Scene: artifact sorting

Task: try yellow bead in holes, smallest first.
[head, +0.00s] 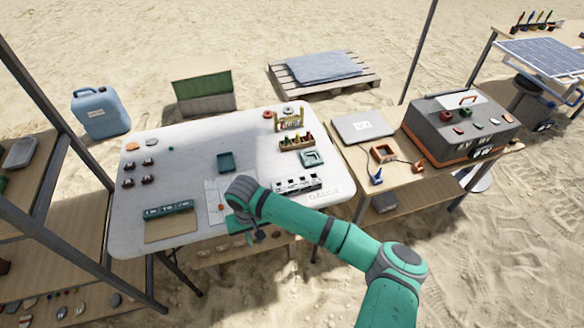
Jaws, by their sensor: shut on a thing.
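My gripper (254,233) is over the front edge of the white table (200,135), left of the table's GAUGE lettering. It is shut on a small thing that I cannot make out. I cannot pick out a yellow bead; it may be hidden at the gripper. A pale block with several dark openings (297,185) stands behind the lettering, to the right of my gripper. A teal strip with white markings (168,209) lies at the front left. The size of the holes is too small to tell.
A white sheet (214,188) with a small orange thing lies behind my wrist. A teal tray (226,162) sits mid-table. A wooden rack (296,143) and a teal square dish (312,158) stand at the right. Dark pieces (128,183) lie at the left. The back middle is clear.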

